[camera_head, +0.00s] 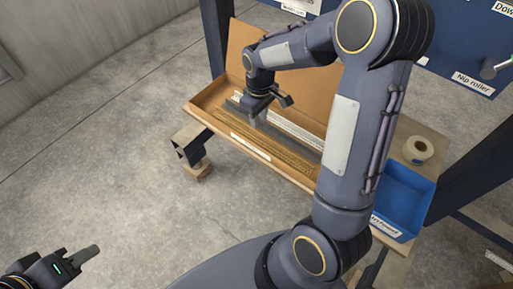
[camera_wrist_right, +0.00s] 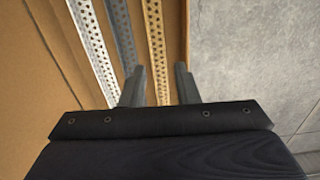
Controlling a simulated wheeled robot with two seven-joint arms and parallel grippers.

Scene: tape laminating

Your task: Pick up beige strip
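The beige strip (camera_head: 272,151), long and perforated, lies in the open cardboard box (camera_head: 199,104) along its near side. In the right wrist view the beige strip (camera_wrist_right: 154,40) runs up between the two fingers of my right gripper (camera_wrist_right: 159,86). The fingers are apart and do not visibly touch it. In the head view my right gripper (camera_head: 270,110) is low over the box, pointing down. A grey strip (camera_wrist_right: 121,30) and a white strip (camera_wrist_right: 93,45) lie beside the beige one. My left gripper (camera_head: 75,258) is at the lower left, away from the box; its finger opening is unclear.
A blue bin (camera_head: 404,187) and a tape roll (camera_head: 418,149) stand on the table right of the box. A blue panel labelled "Nip roller" (camera_head: 472,83) is behind. A dark bracket (camera_head: 190,142) projects at the box's left. My right arm covers part of the box.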

